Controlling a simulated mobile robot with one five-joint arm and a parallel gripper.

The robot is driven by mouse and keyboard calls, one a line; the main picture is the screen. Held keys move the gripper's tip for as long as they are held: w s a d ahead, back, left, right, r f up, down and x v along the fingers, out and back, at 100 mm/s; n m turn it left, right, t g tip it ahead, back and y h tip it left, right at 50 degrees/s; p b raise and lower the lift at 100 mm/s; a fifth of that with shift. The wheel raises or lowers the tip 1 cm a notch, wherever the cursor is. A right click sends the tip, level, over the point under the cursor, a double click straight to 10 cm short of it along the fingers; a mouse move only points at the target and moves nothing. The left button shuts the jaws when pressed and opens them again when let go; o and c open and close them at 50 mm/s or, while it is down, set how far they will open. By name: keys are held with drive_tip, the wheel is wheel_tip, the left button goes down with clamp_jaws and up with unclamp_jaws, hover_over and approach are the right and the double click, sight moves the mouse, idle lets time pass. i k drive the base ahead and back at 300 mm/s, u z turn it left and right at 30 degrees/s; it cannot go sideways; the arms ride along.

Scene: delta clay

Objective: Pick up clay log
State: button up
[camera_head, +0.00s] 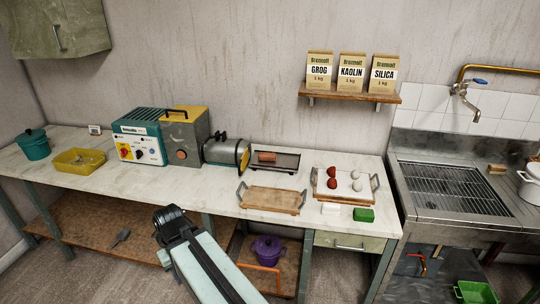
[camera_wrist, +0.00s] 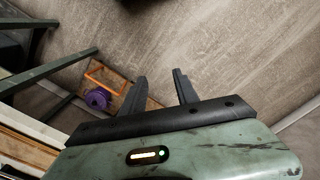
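A small reddish-brown clay log (camera_head: 267,156) lies on a dark tray (camera_head: 289,160) at the back of the worktop, just right of the machine's round barrel. My gripper shows in the wrist view (camera_wrist: 161,84) with its two dark fingers apart and nothing between them. It points down at floor and a low shelf. The clay log is not in the wrist view. In the head view my arm reaches up from the bottom in front of the worktop, well short of the log; its fingers cannot be made out there.
A wooden tray (camera_head: 258,201) with handles lies in front of the dark tray. Right of it, another tray (camera_head: 357,199) holds red and white balls. A green block (camera_head: 364,215) sits at the front edge. The teal and grey machine (camera_head: 145,142) stands left. A purple pot (camera_head: 268,249) is below.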

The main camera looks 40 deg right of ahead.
sight(262, 156)
drive_tip(key=i, duration=0.85)
drive_tip(key=u, duration=0.05)
